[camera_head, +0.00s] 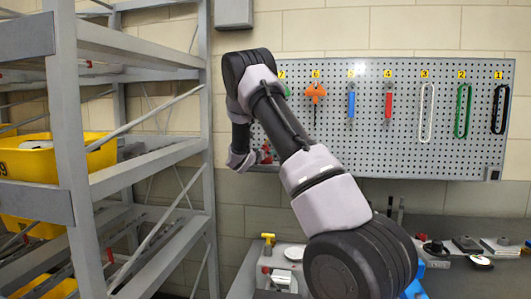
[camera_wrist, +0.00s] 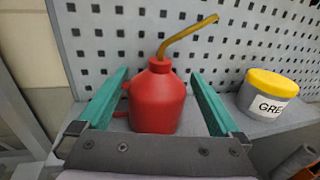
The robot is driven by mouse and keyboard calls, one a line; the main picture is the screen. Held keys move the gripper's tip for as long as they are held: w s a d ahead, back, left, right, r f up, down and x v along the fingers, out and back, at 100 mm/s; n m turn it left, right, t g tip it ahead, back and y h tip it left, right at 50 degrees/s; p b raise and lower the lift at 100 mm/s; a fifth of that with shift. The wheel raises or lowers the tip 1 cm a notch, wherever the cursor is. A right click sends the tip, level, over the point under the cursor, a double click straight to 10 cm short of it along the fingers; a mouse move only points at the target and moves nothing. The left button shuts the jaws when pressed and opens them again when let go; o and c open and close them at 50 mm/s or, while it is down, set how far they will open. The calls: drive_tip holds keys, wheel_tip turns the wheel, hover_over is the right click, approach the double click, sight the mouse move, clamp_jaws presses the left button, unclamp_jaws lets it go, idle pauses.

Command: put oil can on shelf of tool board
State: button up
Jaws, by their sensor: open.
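The red oil can (camera_wrist: 157,104) with its bent brass spout is upright in the wrist view, in front of the perforated tool board (camera_wrist: 245,35). It appears to stand on the grey shelf (camera_wrist: 222,111); my gripper's palm hides its base edge. My gripper (camera_wrist: 160,75) is open, with one green finger on each side of the can and visible gaps between. A red handle part lies close to the left finger. In the head view the tool board (camera_head: 350,150) is on the back wall, and my arm hides most of the shelf area.
Tools hang on the board's upper part. A grey metal rack (camera_head: 65,120) with yellow bins (camera_head: 45,160) stands left. A cluttered bench (camera_head: 460,275) runs below the board.

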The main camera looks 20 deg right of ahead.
drive_tip(key=v, duration=1.1)
drive_tip(key=s+d+r+m+g+y, duration=0.2)
drive_tip(key=s+d+m+g, duration=0.15)
drive_tip(key=s+m, duration=0.6)
drive_tip(key=s+d+r+m+g+y, duration=0.1)
drive_tip(key=s+d+r+m+g, duration=0.15)
drive_tip(key=s+m+g, duration=0.65)
drive_tip(key=s+a+r+m+t+y, duration=0.2)
drive_tip(key=s+a+m+y, duration=0.4)
drive_tip(key=s+a, duration=0.3)
drive_tip(key=s+a+r+m+t+y, duration=0.2)
drive_tip(key=s+a+m+t+y, duration=0.3)
drive_tip(key=s+a, duration=0.4)
drive_tip(key=s+m+y, duration=0.1)
drive_tip(key=s, duration=0.4)
drive_tip(key=shift+s+r, duration=0.25)
drive_tip(key=shift+s, duration=0.05)
drive_tip(key=shift+t, duration=0.25)
